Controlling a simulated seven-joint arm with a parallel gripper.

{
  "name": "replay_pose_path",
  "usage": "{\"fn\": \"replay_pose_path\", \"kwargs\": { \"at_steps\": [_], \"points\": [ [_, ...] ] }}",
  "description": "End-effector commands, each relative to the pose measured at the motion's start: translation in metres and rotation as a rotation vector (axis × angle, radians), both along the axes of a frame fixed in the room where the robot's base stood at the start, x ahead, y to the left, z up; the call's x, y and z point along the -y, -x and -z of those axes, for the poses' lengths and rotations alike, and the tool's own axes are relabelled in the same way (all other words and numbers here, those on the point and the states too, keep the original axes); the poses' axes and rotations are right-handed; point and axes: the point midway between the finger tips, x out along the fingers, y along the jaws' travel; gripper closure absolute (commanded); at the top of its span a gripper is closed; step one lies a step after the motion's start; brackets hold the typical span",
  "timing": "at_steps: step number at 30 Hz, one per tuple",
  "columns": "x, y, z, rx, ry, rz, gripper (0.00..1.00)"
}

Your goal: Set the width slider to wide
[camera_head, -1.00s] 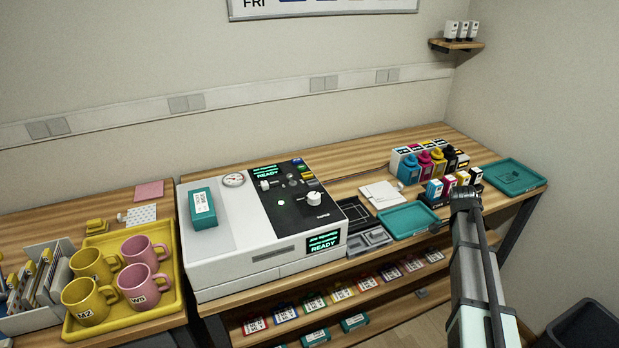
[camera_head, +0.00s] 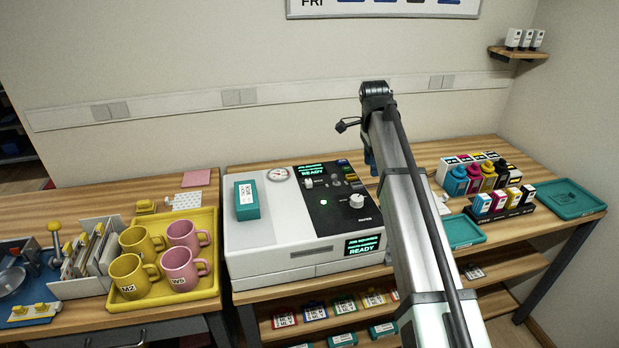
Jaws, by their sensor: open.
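The white press (camera_head: 270,236) stands on the wooden bench with a black control panel (camera_head: 335,218) on its top right. The panel carries a small white knob (camera_head: 308,183), a larger white dial (camera_head: 356,201), a lit green spot and several small buttons. Both screens read READY. I cannot tell which control is the width slider, and its setting is not readable. My gripper (camera_head: 369,158) shows only as a bluish sliver behind my arm, above and to the right of the panel. It is open; its fingertips are mostly hidden and it appears apart from the press.
A teal box (camera_head: 247,200) lies on the press beside a round gauge (camera_head: 277,174). A yellow tray (camera_head: 208,286) with mugs stands left. Ink bottles (camera_head: 456,181) and a teal tray (camera_head: 567,197) stand right. My arm covers the bench right of the press.

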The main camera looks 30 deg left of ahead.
Motion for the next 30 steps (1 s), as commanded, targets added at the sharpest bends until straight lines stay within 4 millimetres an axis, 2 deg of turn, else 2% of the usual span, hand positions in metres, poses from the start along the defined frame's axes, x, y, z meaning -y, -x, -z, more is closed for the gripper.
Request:
{"fn": "replay_pose_path", "kwargs": {
  "at_steps": [1,6,9,12,16,20,30],
  "points": [
    [-0.031,0.012,-0.016,-0.006,-0.013,-0.023,0.47],
    [-0.099,0.056,-0.055,-0.033,-0.043,-0.074,0.47],
    [-0.126,0.077,-0.072,-0.045,-0.055,-0.095,0.47],
    [-0.143,0.091,-0.082,-0.054,-0.061,-0.11,0.47],
    [-0.151,0.099,-0.086,-0.059,-0.065,-0.117,0.47],
    [-0.152,0.101,-0.077,-0.062,-0.065,-0.118,0.47],
    [-0.151,0.101,-0.022,-0.061,-0.064,-0.118,0.47]
  ]
}}
